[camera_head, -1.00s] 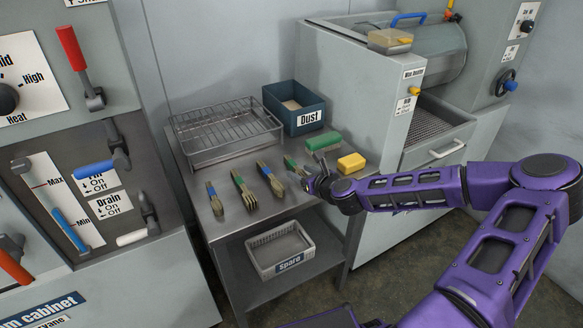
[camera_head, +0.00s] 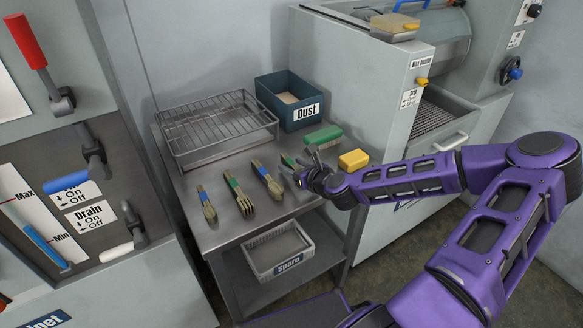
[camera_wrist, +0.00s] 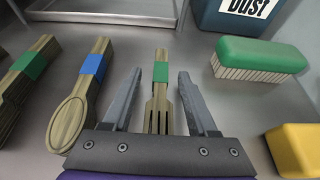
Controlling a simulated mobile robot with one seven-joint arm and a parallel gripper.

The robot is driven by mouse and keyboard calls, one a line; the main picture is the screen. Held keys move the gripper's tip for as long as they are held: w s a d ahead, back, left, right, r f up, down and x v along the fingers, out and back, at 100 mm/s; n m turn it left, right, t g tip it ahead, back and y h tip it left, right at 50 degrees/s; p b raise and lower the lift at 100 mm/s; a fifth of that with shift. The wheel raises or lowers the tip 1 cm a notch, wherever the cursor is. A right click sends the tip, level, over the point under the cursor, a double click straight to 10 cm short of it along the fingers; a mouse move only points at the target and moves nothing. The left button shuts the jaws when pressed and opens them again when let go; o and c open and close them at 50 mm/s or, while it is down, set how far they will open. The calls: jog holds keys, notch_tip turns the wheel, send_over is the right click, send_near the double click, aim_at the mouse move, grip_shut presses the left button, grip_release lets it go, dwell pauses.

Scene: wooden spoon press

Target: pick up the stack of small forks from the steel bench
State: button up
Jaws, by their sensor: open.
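The stack of small forks (camera_wrist: 161,92) is wooden with a green band and lies on the steel bench (camera_head: 222,236). In the wrist view it lies lengthwise between the two fingers of my gripper (camera_wrist: 160,73), tines toward the palm, with a visible gap on each side. My gripper is open. In the head view the small forks (camera_head: 287,159) are partly hidden by my gripper (camera_head: 305,165), at the right of the row of utensils.
Left of the small forks lie a blue-banded spoon stack (camera_head: 267,180), larger green-banded forks (camera_head: 240,195) and another blue-banded stack (camera_head: 206,204). A green brush (camera_head: 322,137), yellow block (camera_head: 353,160), Dust bin (camera_head: 290,103) and wire rack (camera_head: 215,130) stand around. A Spare crate (camera_head: 278,250) sits below.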

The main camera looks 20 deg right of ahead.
jog(key=shift+c, duration=0.3)
jog(key=shift+s, duration=0.1)
grip_shut()
jog(key=shift+s+f, duration=0.1)
jog(key=shift+f, duration=0.05)
